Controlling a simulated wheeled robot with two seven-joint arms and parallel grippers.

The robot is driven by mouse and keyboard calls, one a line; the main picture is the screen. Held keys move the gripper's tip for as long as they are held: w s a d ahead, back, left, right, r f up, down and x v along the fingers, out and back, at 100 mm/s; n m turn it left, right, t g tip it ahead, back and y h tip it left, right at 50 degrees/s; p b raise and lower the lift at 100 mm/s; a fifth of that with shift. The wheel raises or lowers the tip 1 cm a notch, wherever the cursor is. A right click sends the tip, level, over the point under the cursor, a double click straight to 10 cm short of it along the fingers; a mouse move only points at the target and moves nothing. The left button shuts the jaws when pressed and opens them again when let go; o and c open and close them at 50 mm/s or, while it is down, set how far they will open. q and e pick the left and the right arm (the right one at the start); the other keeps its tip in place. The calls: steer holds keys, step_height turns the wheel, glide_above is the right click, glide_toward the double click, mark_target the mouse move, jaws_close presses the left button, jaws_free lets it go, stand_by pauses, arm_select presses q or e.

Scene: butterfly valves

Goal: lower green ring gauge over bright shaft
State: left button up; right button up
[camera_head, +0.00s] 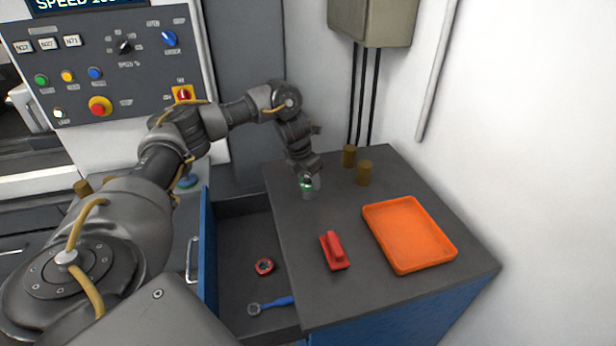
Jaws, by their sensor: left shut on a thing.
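My left arm reaches across from the left, and my left gripper (307,179) points down over the back left part of the grey cabinet top. It is shut on a small green ring (305,184), which is partly hidden by the fingers. A short pale grey shaft (308,195) shows just under the ring. The ring is at or just above the shaft's top; I cannot tell whether it is around it. My right gripper is not in view.
An orange tray (408,235) and a red block with a handle (334,251) lie on the cabinet top. Brass cylinders (364,173) stand at the back. An open drawer holds a red ring (264,266) and a blue-handled tool (271,305). A control panel (110,60) stands behind.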

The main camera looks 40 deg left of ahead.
arm_select(q)
steer(key=o, duration=1.3)
steer(key=p+v, duration=0.2)
steer(key=v, duration=0.9)
